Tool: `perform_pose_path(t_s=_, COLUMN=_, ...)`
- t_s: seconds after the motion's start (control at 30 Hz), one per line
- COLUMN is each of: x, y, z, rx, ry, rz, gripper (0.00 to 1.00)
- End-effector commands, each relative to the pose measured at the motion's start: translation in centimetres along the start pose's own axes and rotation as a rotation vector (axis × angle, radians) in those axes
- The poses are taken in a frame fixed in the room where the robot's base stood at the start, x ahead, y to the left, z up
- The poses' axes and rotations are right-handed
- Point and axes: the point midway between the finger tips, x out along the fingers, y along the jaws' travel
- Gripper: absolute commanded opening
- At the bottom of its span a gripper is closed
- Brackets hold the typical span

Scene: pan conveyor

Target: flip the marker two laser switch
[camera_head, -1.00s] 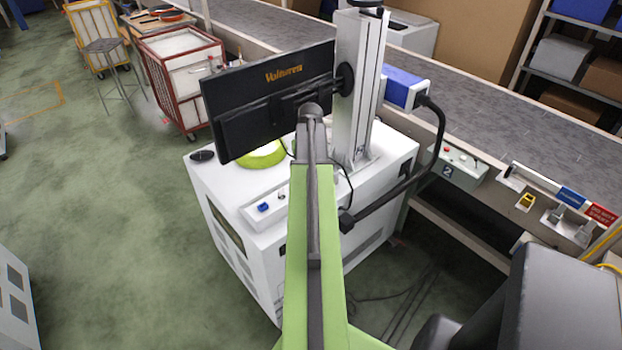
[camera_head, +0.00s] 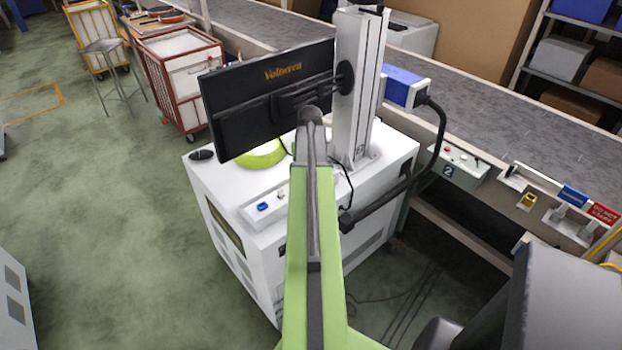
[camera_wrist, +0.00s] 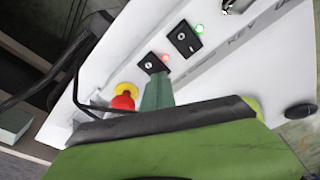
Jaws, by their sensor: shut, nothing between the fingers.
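The marker is a white cabinet (camera_head: 240,232) with an upright column (camera_head: 358,90) and a blue and white head (camera_head: 405,90). A raised strip on its top carries a blue part (camera_head: 263,207). In the wrist view a white panel (camera_wrist: 135,45) has a black switch (camera_wrist: 152,63) beside a red light, and a second black switch (camera_wrist: 184,38) beside a green light. A red and yellow button (camera_wrist: 123,97) is at the left. My gripper (camera_wrist: 156,82) is shut and empty, its tip close below the first switch. I cannot tell whether they touch.
A monitor (camera_head: 270,95) stands on the cabinet, left of the column. A grey conveyor (camera_head: 500,115) runs behind. A control box marked 2 (camera_head: 458,167) is on its side. A black cable (camera_head: 437,135) loops at the right. The green floor at left is open.

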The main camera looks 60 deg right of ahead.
Motion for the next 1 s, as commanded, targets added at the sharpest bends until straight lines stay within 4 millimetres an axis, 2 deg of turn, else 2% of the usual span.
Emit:
perform_pose_path(t_s=0.17, x=-0.8, y=0.0, z=0.0, rx=0.000, ry=-0.002, rz=0.000, gripper=0.00)
perform_pose_path(t_s=0.8, x=-6.8, y=0.0, z=-1.0, rx=0.000, ry=-0.002, rz=0.000, gripper=0.00)
perform_pose_path(t_s=1.0, x=-7.0, y=0.0, z=-1.0, rx=0.000, ry=-0.002, rz=0.000, gripper=0.00)
